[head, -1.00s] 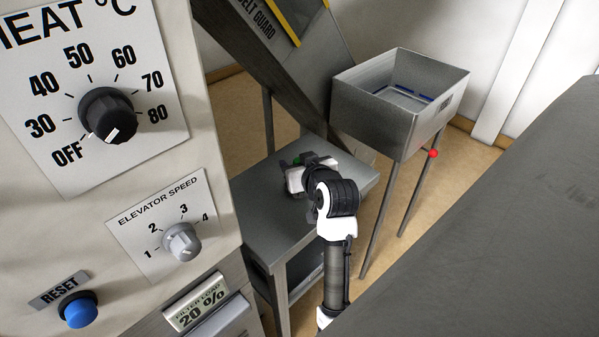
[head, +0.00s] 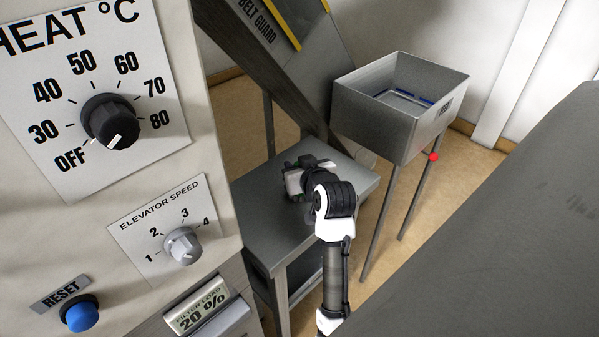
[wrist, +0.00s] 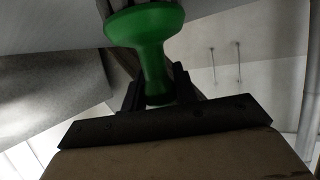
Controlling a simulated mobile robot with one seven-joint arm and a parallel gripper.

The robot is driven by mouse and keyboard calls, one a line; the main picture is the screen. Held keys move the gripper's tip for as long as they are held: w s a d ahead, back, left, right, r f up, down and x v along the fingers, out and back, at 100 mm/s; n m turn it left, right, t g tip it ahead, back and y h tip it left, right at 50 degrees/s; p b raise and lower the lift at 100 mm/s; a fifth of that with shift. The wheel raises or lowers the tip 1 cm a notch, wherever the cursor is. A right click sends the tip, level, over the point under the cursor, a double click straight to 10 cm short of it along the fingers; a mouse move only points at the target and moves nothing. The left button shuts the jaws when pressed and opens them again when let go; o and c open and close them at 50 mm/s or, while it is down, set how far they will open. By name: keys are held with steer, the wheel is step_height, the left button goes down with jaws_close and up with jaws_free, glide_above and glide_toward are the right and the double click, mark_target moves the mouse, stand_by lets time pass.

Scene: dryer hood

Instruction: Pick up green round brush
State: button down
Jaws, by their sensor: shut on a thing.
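The green round brush (wrist: 148,32) shows in the wrist view, its wide green part at the top and its neck narrowing down between my fingers. My gripper (wrist: 160,92) is shut on the neck, one dark finger on each side. The far end of the brush is cut off by the top of the wrist view. In the head view my gripper (head: 297,175) is over the grey side table, and the brush is hidden there behind my wrist.
The grey side table (head: 262,222) has bare top around my arm. A grey metal bin (head: 372,118) on legs stands to the right, with a red ball-shaped knob beneath it. The control panel (head: 150,180) fills the left. A sloping belt guard is behind. A large dark surface (head: 500,250) lies at right.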

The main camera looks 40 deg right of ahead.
step_height(320, 180, up, 20)
steer(key=shift+b, duration=0.45)
stand_by(1.1)
